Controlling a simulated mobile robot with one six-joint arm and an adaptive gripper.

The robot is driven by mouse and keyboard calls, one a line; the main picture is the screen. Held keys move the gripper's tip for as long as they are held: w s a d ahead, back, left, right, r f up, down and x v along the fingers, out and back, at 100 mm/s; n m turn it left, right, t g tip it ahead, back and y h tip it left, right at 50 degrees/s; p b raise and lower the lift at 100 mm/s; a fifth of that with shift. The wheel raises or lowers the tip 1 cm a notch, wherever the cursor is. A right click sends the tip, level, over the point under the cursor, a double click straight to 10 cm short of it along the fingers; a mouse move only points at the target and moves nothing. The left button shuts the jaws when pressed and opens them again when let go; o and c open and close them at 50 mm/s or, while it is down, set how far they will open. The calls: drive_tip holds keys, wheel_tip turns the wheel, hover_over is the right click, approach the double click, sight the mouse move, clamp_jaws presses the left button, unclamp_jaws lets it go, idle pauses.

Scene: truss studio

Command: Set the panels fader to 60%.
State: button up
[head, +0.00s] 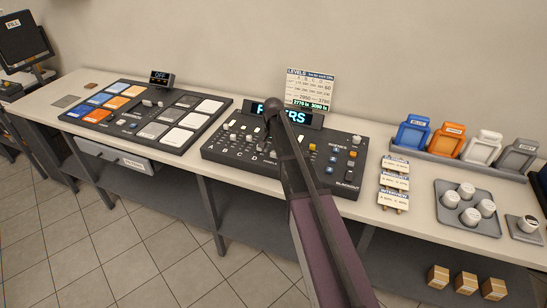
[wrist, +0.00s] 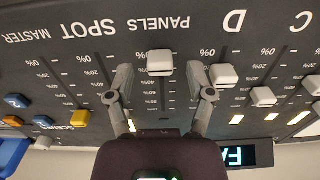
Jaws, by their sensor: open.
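The panels fader cap (wrist: 160,62), a pale block, stands near the 0% end of its slot, at about 0 to 20%, beside the PANELS label in the wrist view. My gripper (wrist: 160,72) is open, with one finger on each side of this cap. Gaps show between the cap and both fingers; contact is not visible. The fader console (head: 225,152) is dark and stands mid-table in the head view. My arm covers part of its middle there, so the panels fader cannot be made out.
The D fader cap (wrist: 224,76) is just right of my right finger, with the C fader cap (wrist: 263,96) beyond. A yellow button (wrist: 80,118) is to the left. A levels card (head: 310,87) stands behind the console. A button panel (head: 148,117) lies left.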

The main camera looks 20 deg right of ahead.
drive_tip(key=shift+f+b, duration=0.5)
drive_tip(key=shift+f, duration=0.25)
clamp_jaws()
